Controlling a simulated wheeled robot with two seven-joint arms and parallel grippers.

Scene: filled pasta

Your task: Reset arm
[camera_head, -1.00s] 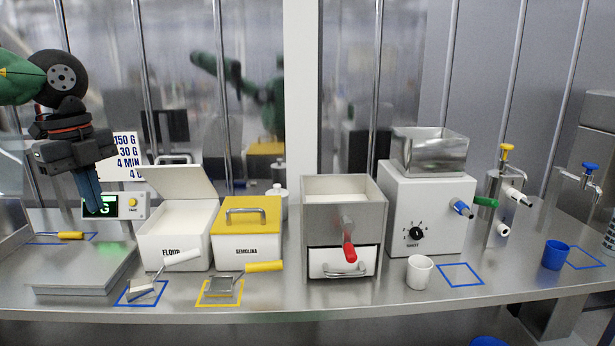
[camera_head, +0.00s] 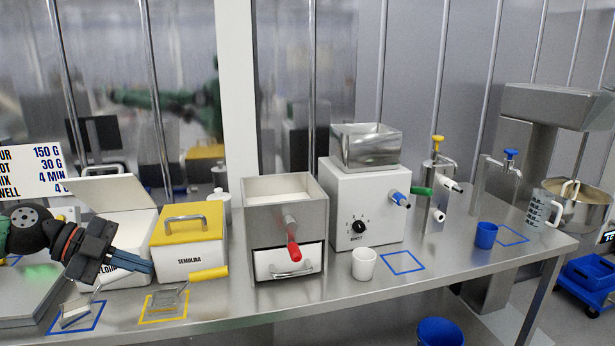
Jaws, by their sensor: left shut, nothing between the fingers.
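My left gripper (camera_head: 142,267) comes in from the left, low over the counter. Its fingers are shut with nothing between them and point right, in front of the open flour bin (camera_head: 115,210). It hides part of the flour label. A scoop (camera_head: 75,313) rests on the blue square below it, its handle partly hidden. The yellow-handled scoop (camera_head: 208,274) lies on the yellow square, in front of the semolina bin (camera_head: 188,243) with its yellow lid shut. My right gripper is not in view.
A measuring jug (camera_head: 541,208) and mixer bowl (camera_head: 582,210) are at right. The front middle counter is clear.

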